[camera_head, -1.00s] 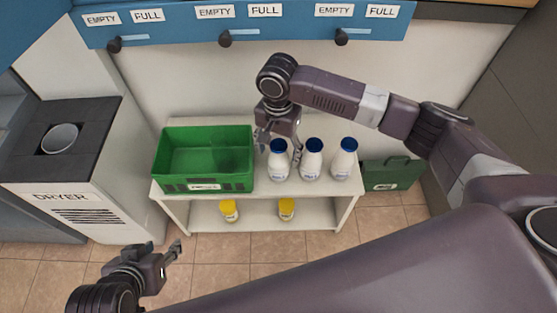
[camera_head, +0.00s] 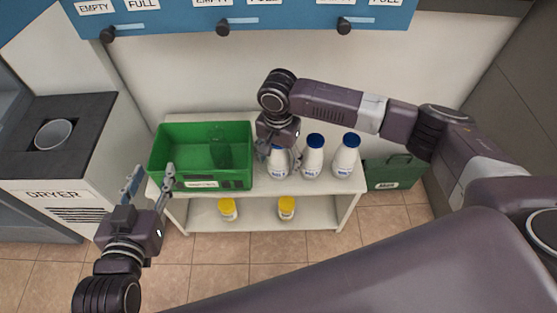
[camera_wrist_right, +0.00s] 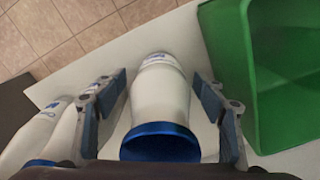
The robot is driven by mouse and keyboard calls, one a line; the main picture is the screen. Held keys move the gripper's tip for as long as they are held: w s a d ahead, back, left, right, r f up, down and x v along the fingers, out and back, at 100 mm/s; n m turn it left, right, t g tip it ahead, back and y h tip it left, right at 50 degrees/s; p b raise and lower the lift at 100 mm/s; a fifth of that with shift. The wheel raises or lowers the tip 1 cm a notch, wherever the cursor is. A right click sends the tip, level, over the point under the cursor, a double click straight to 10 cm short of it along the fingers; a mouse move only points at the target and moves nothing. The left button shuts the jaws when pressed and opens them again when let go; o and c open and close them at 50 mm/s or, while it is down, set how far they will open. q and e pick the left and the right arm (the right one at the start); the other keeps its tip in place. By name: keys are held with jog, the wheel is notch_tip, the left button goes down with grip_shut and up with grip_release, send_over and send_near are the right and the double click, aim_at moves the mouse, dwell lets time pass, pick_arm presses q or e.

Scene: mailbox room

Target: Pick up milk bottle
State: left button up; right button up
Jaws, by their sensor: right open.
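Three white milk bottles with blue caps stand in a row on the white shelf's top. The leftmost milk bottle (camera_head: 279,170) is partly hidden by my right gripper (camera_head: 279,160). In the right wrist view this bottle (camera_wrist_right: 161,100) stands between the two open fingers of my right gripper (camera_wrist_right: 165,100), with gaps on both sides. The middle bottle (camera_head: 312,160) and the right bottle (camera_head: 345,160) stand beside it. My left gripper (camera_head: 150,183) is open and empty, in front of the left end of the shelf.
A green crate (camera_head: 190,184) sits on the shelf's left, close to my right gripper. Two yellow-lidded jars (camera_head: 228,211) stand on the lower shelf. A dark green box (camera_head: 392,174) is right of the shelf. A dryer cabinet (camera_head: 50,170) stands left.

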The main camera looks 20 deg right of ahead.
jog(key=shift+f, duration=0.15)
jog(key=c, duration=1.8)
